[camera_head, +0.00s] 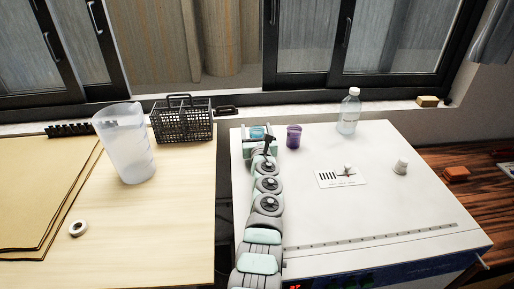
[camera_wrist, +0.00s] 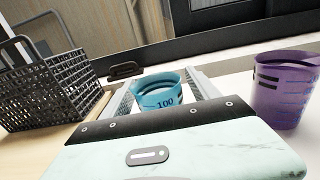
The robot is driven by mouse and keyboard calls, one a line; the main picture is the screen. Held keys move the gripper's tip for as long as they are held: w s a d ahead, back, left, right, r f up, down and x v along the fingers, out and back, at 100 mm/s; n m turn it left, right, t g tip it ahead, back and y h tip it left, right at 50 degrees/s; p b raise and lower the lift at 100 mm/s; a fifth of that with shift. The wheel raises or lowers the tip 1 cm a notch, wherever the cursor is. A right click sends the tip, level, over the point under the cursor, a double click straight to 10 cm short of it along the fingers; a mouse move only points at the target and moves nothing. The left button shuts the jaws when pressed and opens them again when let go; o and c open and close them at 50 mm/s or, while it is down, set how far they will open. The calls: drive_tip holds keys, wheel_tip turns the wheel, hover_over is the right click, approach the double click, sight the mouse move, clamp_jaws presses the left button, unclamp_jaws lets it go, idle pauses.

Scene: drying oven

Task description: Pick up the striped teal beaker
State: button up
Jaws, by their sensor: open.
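The striped teal beaker (camera_wrist: 158,96) stands upright in the middle of the wrist view, with dark stripes and a "100" mark. In the head view the teal beaker (camera_head: 257,132) is near the back left of the white oven top, partly hidden by my gripper. My gripper (camera_wrist: 164,82) is open, with one finger on each side of the beaker. It also shows in the head view (camera_head: 260,138). The beaker's lower part is hidden behind the gripper body. I cannot tell whether the fingers touch it.
A purple striped beaker (camera_wrist: 282,92) stands close on the right. A black wire basket (camera_head: 182,122) and a large translucent jug (camera_head: 126,145) stand on the wooden table to the left. A clear bottle (camera_head: 349,112) stands at the back. The oven top's right front is mostly free.

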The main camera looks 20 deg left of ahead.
drive_tip(key=c, duration=1.4)
